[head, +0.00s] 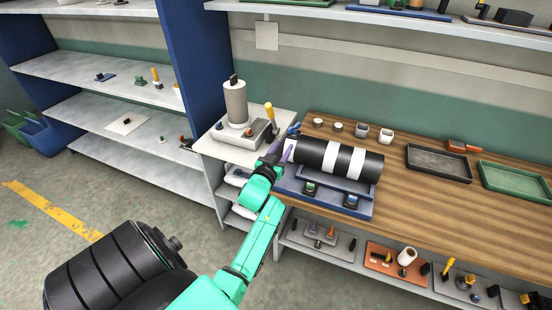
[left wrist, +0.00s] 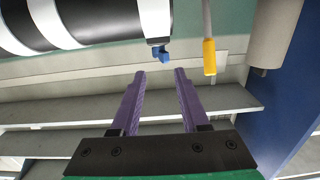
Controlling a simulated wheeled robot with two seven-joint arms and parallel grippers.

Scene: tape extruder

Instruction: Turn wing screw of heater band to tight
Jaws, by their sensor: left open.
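The tape extruder's barrel (head: 338,158), black with white bands, lies on a blue base (head: 350,202) on the wooden bench. A small blue wing screw (head: 294,129) shows at the barrel's left end. In the left wrist view the same blue screw (left wrist: 160,53) hangs from a small bracket at the end of the barrel (left wrist: 85,20). My left gripper (head: 281,148) is open and empty, its purple fingers pointing at the screw. In the left wrist view the fingertips (left wrist: 160,73) stand apart, just short of the screw. My right gripper is not in view.
A yellow-handled lever (head: 269,113) stands left of the barrel, close to my fingers; it also shows in the left wrist view (left wrist: 209,57). Dark (head: 437,162) and green (head: 515,178) trays lie right on the bench.

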